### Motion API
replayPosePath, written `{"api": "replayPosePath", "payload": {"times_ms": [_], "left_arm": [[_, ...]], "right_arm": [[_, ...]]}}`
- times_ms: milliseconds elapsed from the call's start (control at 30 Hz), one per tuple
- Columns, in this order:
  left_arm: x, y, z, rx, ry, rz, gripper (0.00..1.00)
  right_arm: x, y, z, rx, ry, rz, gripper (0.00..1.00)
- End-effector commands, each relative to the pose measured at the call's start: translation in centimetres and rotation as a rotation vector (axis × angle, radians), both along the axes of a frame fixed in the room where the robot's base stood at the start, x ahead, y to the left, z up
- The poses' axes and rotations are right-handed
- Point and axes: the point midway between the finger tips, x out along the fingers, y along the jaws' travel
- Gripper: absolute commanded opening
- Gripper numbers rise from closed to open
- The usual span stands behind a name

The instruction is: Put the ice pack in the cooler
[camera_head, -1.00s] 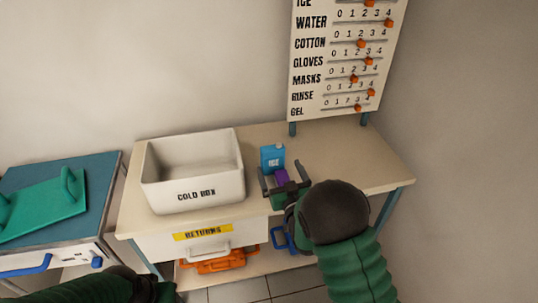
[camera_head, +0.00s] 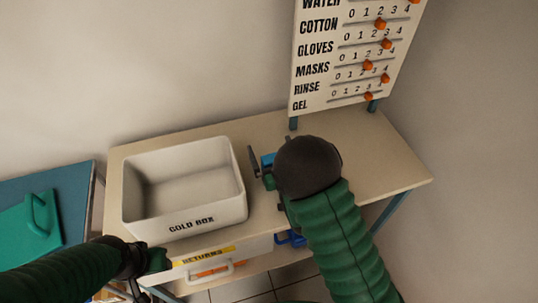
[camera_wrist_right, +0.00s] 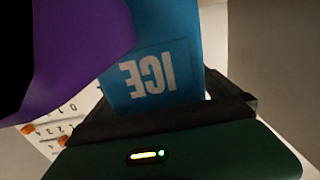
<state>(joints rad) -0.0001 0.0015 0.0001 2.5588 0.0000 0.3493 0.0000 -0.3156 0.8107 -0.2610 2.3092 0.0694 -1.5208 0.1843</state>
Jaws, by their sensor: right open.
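The blue ice pack (camera_head: 268,160), lettered ICE, stands on the tabletop right of the white cold box (camera_head: 208,208). It is mostly hidden behind my right arm in the head view. In the right wrist view the ice pack (camera_wrist_right: 152,80) shows close up beyond a dark finger bar. My right gripper (camera_head: 262,168) is open at the ice pack; whether it touches the pack I cannot tell. The open-topped cold box looks empty. My left gripper (camera_head: 158,260) is low in front of the box's left corner, its fingers unclear.
The beige table (camera_head: 385,165) has clear room at right. A slider board (camera_head: 350,60) stands at its back. A drawer labelled RETURNS (camera_head: 208,257) is under the box. A teal-topped cabinet (camera_head: 75,185) stands left. A purple piece (camera_wrist_right: 80,45) fills the wrist view's upper left.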

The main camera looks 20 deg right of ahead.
Motion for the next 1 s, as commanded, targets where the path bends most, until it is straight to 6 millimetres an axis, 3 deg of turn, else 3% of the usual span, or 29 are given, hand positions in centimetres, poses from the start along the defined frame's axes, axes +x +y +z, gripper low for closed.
{"api": "replayPosePath", "payload": {"times_ms": [167, 900, 1000], "left_arm": [[-0.07, 0.00, 0.01, 0.000, 0.001, 0.000, 0.43], [-0.04, 0.00, 0.01, 0.000, 0.000, 0.000, 0.43], [-0.05, 0.00, 0.02, 0.000, 0.000, 0.000, 0.43]], "right_arm": [[-0.15, 0.01, 0.15, 0.000, -0.002, 0.000, 1.00], [0.14, 0.02, -0.06, 0.000, 0.002, 0.000, 0.04], [0.16, 0.01, 0.03, 0.000, -0.001, 0.000, 0.04]]}}
